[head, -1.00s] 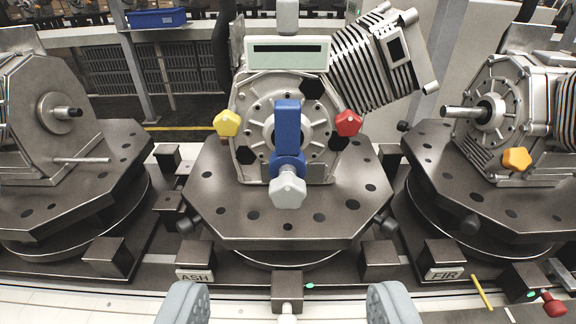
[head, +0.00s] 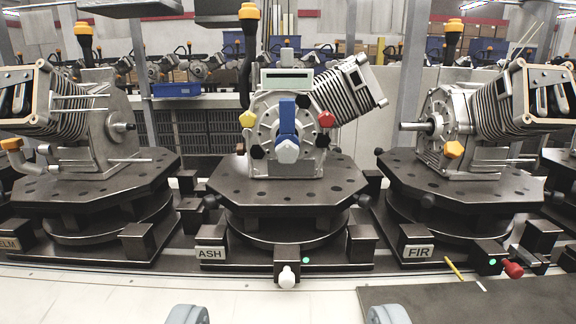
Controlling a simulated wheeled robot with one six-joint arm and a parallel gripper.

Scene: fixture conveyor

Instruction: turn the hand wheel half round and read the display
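The middle fixture holds a grey machine with a round flanged face (head: 266,130). A blue crank arm (head: 288,115) stands upright across it, with a light grey lobed knob (head: 288,151) at its lower end; this looks like the hand wheel. A yellow knob (head: 247,119), a red knob (head: 326,119) and several black knobs sit around the face. A pale display box (head: 287,75) is on top; its window (head: 287,85) shows no figures I can read. My gripper (head: 288,315) is open and empty at the bottom edge, its fingertips wide apart, well short of the machine.
Similar machines stand on dark octagonal turntables to the left (head: 75,185) and right (head: 470,180). Plates read ASH (head: 210,253) and FIR (head: 417,252). A white knob (head: 287,277) sticks out at the front. A dark panel (head: 470,303) lies front right. The pale front strip is mostly clear.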

